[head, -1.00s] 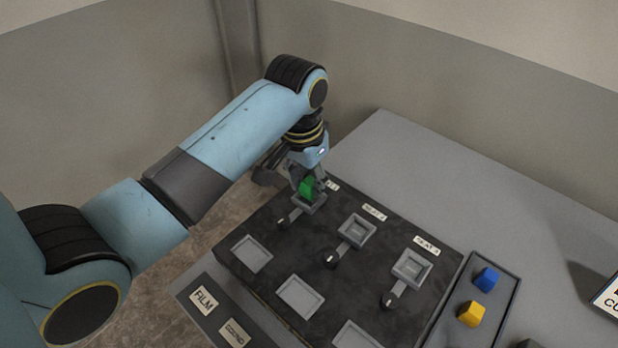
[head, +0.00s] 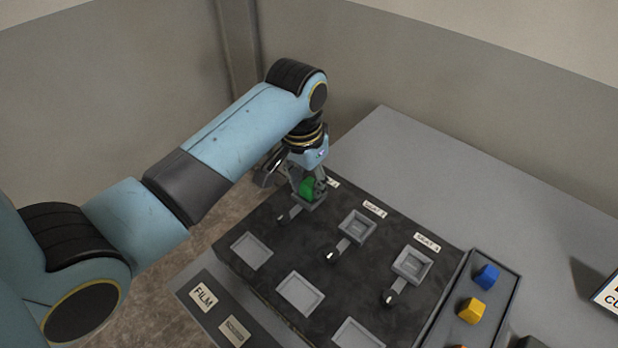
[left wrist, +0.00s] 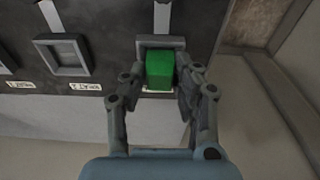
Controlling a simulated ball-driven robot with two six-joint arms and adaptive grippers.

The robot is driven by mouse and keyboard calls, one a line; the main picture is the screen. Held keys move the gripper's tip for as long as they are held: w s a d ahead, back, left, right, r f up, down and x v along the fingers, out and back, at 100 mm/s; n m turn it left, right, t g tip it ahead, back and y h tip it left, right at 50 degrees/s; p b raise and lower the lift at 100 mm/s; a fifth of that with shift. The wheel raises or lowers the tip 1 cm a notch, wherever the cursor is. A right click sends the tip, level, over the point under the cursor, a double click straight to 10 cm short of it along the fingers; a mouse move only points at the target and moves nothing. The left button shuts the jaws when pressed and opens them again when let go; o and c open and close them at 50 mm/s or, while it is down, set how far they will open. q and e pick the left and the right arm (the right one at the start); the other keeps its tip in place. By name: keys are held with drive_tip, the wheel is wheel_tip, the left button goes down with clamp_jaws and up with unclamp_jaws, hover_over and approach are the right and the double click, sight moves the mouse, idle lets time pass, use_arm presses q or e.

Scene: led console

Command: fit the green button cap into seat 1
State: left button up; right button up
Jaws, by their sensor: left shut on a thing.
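The green button cap (head: 306,188) is held between the fingers of my left gripper (head: 307,190), which is shut on it. In the left wrist view the green cap (left wrist: 160,70) sits between the two fingers, at the grey frame of seat 1 (left wrist: 160,43). In the head view the cap is over or in seat 1 (head: 313,203), the far-left socket on the black console (head: 330,235). The fingers and cap cover most of this seat, so I cannot tell whether the cap is fully down in it. My right gripper is not in view.
Seat 2 (head: 357,227) and seat 3 (head: 412,266) are empty, to the right. A tray (head: 447,311) at right holds a blue cap (head: 487,277) and a yellow cap (head: 471,309). Shallow grey recesses (head: 300,294) lie nearer on the console. The grey table behind is clear.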

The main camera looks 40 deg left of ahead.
use_arm(q)
drive_tip(key=shift+f, duration=0.35)
idle(0.3)
drive_tip(key=o, duration=1.1)
drive_tip(key=shift+r, duration=0.1)
drive_tip(key=r, duration=0.4)
drive_tip(key=s+r, duration=0.1)
drive_tip(key=r, duration=0.6)
drive_tip(key=shift+s+r, duration=0.25)
drive_tip(key=shift+r, duration=0.1)
drive_tip(key=shift+s, duration=0.1)
